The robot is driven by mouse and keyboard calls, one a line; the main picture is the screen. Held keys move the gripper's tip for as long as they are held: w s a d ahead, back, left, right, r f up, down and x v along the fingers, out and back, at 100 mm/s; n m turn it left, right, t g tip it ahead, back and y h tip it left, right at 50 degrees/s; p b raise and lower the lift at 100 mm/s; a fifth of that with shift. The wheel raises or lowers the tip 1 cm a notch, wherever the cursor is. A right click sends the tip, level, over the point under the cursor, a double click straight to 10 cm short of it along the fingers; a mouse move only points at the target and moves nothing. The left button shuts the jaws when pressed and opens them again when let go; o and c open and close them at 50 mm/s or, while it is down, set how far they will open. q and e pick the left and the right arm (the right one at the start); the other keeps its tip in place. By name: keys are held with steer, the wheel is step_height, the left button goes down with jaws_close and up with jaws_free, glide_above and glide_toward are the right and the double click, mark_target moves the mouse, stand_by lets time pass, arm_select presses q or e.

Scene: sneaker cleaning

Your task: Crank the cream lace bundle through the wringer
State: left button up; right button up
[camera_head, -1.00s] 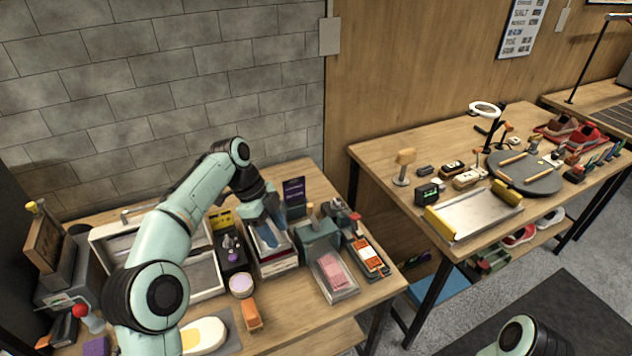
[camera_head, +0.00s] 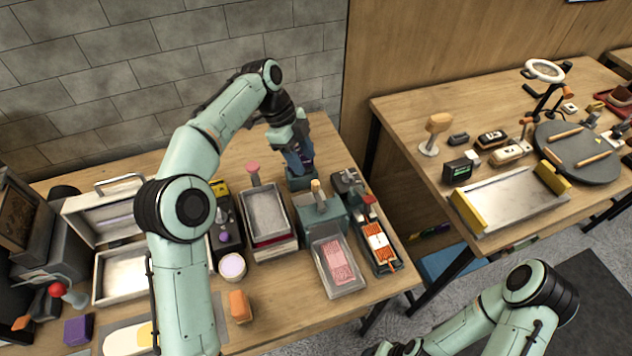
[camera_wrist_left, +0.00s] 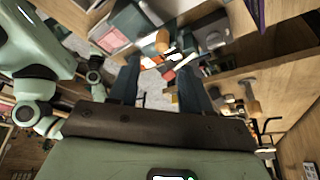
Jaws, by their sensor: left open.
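The wringer (camera_head: 320,215) is a teal box with an upright wooden-knobbed handle (camera_head: 316,188), standing on the table right of centre. In front of it a clear tray (camera_head: 352,288) holds a pink bundle (camera_head: 340,262). I cannot make out a cream lace bundle for certain. My left gripper (camera_head: 300,162) is open and empty, pointing down just behind the wringer. In the left wrist view its two dark fingers (camera_wrist_left: 158,72) are spread, with the wooden knob (camera_wrist_left: 163,40) showing beyond and between them. My right arm is at the bottom edge of the head view; its fingers cannot be made out.
A grey metal tray (camera_head: 266,214) sits left of the wringer, and an orange-and-white item (camera_head: 378,240) lies in a dark holder to its right. A white open case (camera_head: 122,275) is further left. A second table (camera_head: 410,110) stands right, across a gap.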

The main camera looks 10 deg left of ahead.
mark_target(314, 181)
arm_select(q)
steer(key=b+x, duration=0.1)
steer(key=x, duration=0.7)
steer(key=shift+f+b, duration=0.1)
steer(key=shift+b, duration=0.3)
steer(key=shift+d+f, duration=0.2)
steer(key=shift+f, duration=0.3)
arm_select(e)
steer(key=s+f, duration=0.2)
steer(key=f, duration=0.1)
steer(key=shift+s+f, duration=0.15)
steer(key=shift+s, duration=0.15)
arm_select(q)
jaws_close()
